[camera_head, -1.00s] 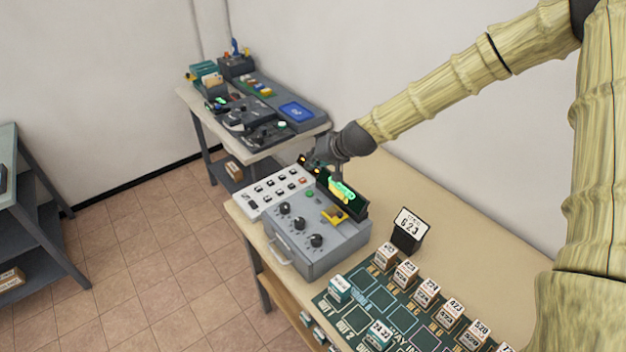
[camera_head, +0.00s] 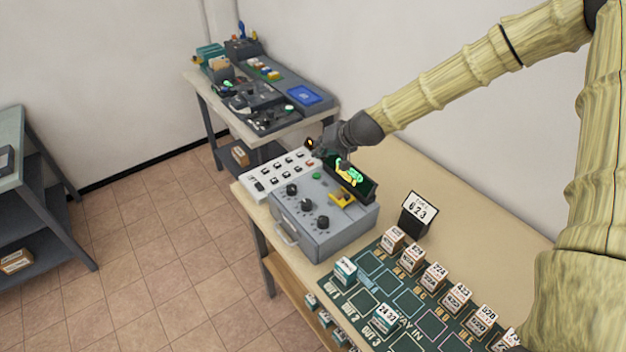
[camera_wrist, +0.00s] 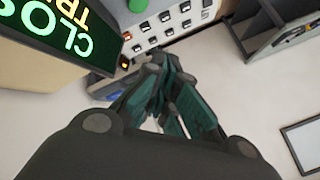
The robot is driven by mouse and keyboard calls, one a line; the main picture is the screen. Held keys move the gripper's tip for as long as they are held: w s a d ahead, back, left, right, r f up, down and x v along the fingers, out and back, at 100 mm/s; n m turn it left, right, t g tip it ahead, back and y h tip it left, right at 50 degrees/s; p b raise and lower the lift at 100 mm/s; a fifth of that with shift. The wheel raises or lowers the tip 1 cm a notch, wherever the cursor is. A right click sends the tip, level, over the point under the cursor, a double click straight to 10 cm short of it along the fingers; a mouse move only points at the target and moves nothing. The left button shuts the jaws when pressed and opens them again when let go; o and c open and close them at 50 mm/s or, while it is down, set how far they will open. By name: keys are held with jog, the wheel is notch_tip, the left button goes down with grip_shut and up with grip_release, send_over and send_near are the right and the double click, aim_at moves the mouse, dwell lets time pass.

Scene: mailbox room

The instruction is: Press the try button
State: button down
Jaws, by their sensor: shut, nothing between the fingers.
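A grey control box (camera_head: 320,225) with three black knobs stands on the beige table. A small green button (camera_head: 315,176) is on its top; a green cylinder (camera_wrist: 138,5) at the top of the wrist view looks like the same button. I cannot read a label marking the try button. A dark display (camera_head: 362,190) stands at the box's back; in the wrist view the display (camera_wrist: 60,35) shows cut-off green "CLOS" and yellow "TRI" lettering. My gripper (camera_head: 318,148) is shut and empty, behind the green button and near the display's left end. Its fingertips (camera_wrist: 165,75) point toward the switch panel.
A white panel of switches (camera_head: 275,177) adjoins the box. A yellow part (camera_head: 343,197) sits on the box top. A "623" sign (camera_head: 420,210) and a green board (camera_head: 380,283) with numbered blocks lie to the right. Another equipment table (camera_head: 215,130) stands behind.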

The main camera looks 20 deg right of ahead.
aim_at(319, 174)
jog(key=shift+f+b, duration=1.8)
jog(key=shift+f, duration=1.05)
jog(key=shift+w+f, duration=0.1)
jog(key=shift+w+f+b, duration=0.1)
jog(key=shift+f+b, duration=0.15)
jog(key=shift+b, duration=0.1)
jog(key=shift+f+b, duration=0.35)
jog(key=shift+f, duration=0.1)
jog(key=shift+r, duration=0.15)
jog(key=shift+r+p, duration=0.6)
jog(key=shift+r, duration=0.1)
jog(key=shift+r, duration=0.15)
